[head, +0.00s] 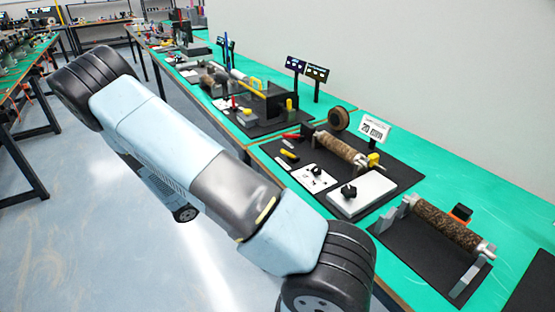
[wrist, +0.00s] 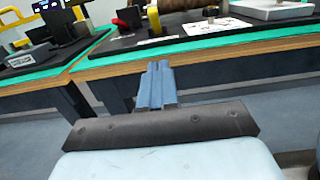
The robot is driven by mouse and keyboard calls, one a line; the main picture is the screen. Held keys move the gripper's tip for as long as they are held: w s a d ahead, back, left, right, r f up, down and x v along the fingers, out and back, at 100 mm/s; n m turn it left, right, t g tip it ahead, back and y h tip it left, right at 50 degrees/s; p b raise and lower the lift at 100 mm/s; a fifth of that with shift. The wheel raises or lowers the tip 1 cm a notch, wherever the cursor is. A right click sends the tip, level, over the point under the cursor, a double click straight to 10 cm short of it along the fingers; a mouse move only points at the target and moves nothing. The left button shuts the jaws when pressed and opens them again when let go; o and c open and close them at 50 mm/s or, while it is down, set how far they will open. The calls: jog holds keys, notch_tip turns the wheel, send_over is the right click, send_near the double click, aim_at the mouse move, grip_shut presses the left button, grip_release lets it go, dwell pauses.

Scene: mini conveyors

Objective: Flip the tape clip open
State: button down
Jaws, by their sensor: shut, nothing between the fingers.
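My gripper (wrist: 158,68) shows in the wrist view with its blue fingers together and nothing between them. It is in front of the bench's wooden edge, apart from everything on the bench. In the head view my arm crosses the picture and the gripper cannot be made out. I cannot tell for sure which part is the tape clip. In the head view an orange piece (head: 460,213) sits by the front brown roller (head: 446,228), and a yellow piece (head: 373,160) sits at the end of another brown roller (head: 341,149).
The green bench (head: 480,195) runs along the white wall. The bench's wooden edge (wrist: 120,68) lies ahead. The floor aisle at left is open.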

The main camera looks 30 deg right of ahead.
aim_at(269, 169)
dwell(0.3)
jog(key=d, duration=1)
jog(key=shift+w+r, duration=0.15)
jog(key=shift+r, duration=0.1)
jog(key=shift+d+r, duration=0.75)
jog(key=shift+r, duration=0.1)
jog(key=shift+w+d+r, duration=0.1)
jog(key=shift+d+r, duration=0.5)
jog(key=shift+r, duration=0.05)
